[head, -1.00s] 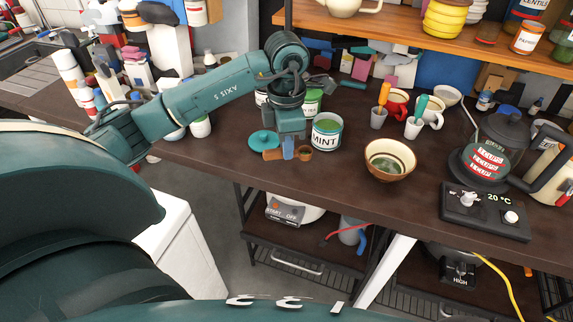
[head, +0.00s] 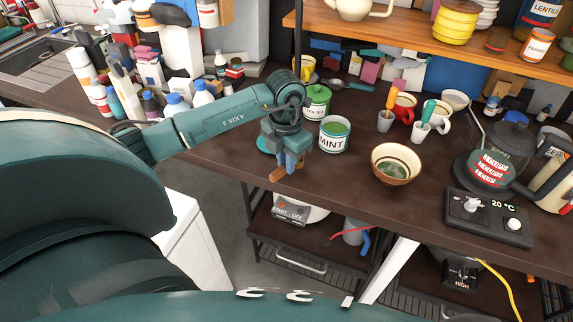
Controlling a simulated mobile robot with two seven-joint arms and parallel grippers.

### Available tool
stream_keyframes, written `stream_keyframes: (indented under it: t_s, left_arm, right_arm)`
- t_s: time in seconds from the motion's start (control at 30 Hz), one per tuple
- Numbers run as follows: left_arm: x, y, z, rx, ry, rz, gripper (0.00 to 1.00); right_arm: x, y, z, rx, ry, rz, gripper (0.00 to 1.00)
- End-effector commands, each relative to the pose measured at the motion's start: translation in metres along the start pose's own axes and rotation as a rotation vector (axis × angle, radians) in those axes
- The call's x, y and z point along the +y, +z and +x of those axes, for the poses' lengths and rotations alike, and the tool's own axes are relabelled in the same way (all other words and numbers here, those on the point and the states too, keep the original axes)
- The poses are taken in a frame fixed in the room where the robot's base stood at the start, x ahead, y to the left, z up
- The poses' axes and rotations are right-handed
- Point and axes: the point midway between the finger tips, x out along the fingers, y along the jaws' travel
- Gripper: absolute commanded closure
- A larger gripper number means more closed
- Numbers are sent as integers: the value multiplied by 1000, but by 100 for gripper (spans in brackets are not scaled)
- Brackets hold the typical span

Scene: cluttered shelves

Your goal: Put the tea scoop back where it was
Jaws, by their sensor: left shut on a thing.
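My left gripper (head: 289,165) is at the front edge of the counter, left of the MINT tin. It is shut on a small brown piece that looks like the wooden tea scoop (head: 277,174); the fingers hide much of it. The open MINT tin (head: 333,137) stands upright with green contents showing. A teal round lid (head: 263,144) lies behind the gripper, mostly hidden. My right gripper is not in view.
A lidded green tin (head: 317,102) stands behind the MINT tin. A striped bowl (head: 396,165) is to the right, with cups behind it. The counter between tin and bowl is clear.

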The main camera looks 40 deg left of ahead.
Motion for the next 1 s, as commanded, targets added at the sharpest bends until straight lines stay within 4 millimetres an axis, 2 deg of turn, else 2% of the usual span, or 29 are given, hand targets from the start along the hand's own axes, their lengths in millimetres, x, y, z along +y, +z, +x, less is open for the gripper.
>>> stream_keyframes:
  t_s: [0.13, 0.5, 0.53, 0.7, 0.8, 1.0]
  left_arm:
    - [-1, 0, 20, 2, -1, -1, 100]
    - [0, 0, 26, 0, 0, 0, 100]
    - [0, 0, 25, 0, 0, 0, 83]
    - [0, 0, 25, 0, 0, 0, 69]
    - [0, 0, 25, 0, 0, 1, 63]
    - [0, 0, 24, 0, 0, 1, 63]
  right_arm:
    - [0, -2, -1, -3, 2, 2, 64]
    - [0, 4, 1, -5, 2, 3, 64]
    - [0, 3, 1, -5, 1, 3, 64]
    - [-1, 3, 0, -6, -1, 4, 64]
    - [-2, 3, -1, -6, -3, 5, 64]
    - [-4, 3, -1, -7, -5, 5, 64]
